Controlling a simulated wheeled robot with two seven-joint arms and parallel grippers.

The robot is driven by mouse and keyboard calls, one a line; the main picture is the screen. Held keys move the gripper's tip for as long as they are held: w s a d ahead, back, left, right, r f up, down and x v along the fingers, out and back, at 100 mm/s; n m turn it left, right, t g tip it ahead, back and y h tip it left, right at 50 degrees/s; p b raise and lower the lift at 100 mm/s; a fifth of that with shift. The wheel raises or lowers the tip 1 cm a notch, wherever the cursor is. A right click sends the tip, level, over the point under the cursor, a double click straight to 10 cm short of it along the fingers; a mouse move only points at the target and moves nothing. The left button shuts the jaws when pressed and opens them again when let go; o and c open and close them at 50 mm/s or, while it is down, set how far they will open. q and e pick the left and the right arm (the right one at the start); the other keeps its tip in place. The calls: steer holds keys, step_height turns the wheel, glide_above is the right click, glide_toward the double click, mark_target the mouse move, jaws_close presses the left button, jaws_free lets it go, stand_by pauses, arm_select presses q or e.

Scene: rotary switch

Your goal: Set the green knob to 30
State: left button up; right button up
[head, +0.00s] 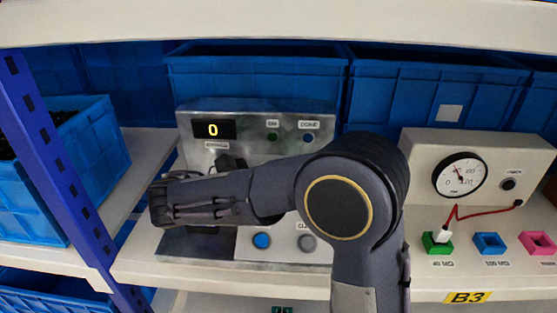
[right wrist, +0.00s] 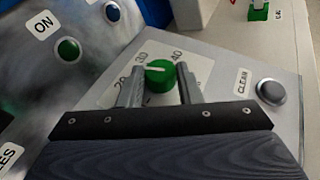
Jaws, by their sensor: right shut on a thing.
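The green knob (right wrist: 158,76) shows in the right wrist view on a pale dial plate with 20, 30 and 40 around it. A white line on its top lies roughly level in the picture. I cannot tell exactly which number it marks. My right gripper (right wrist: 159,88) has one finger on each side of the knob and is shut on it. In the head view my right arm hides the knob. The metal control panel (head: 240,118) has a display (head: 214,130) reading 0. My left gripper is not in view.
A gauge box (head: 520,160) with a red lead stands right. Blue crates (head: 255,85) line the back. A blue shelf post (head: 55,165) stands left.

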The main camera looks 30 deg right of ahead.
steer(key=m+g+p, duration=0.1)
steer(key=p, duration=0.1)
steer(key=m+g+y+p, duration=0.1)
steer(key=g, duration=0.1)
steer(key=m+g+y+p, duration=0.1)
steer(key=m+p, duration=0.1)
steer(key=shift+w+d+r+g+p, duration=0.15)
steer(key=shift+w+r+g+p, duration=0.2)
steer(key=shift+w+r+g, duration=0.05)
steer(key=shift+w+f+m+g+y+p, duration=0.1)
steer(key=shift+m+g+y+p, duration=0.35)
steer(key=shift+m+p, duration=0.2)
steer(key=shift+w+f+m+g+y+p, duration=0.1)
steer(key=shift+m+g+y+p, duration=0.3)
steer(key=shift+m+p, duration=0.2)
steer(key=shift+s, duration=0.1)
steer(key=o, duration=1)
steer(key=shift+d, duration=0.1)
steer(key=shift+c, duration=0.2)
steer(key=p+v, duration=0.2)
steer(key=v, duration=0.4)
steer(key=shift+r, duration=0.2)
steer(key=shift+w+a+r+p, duration=0.1)
steer(key=shift+w+a+p, duration=0.4)
steer(key=shift+a, duration=0.25)
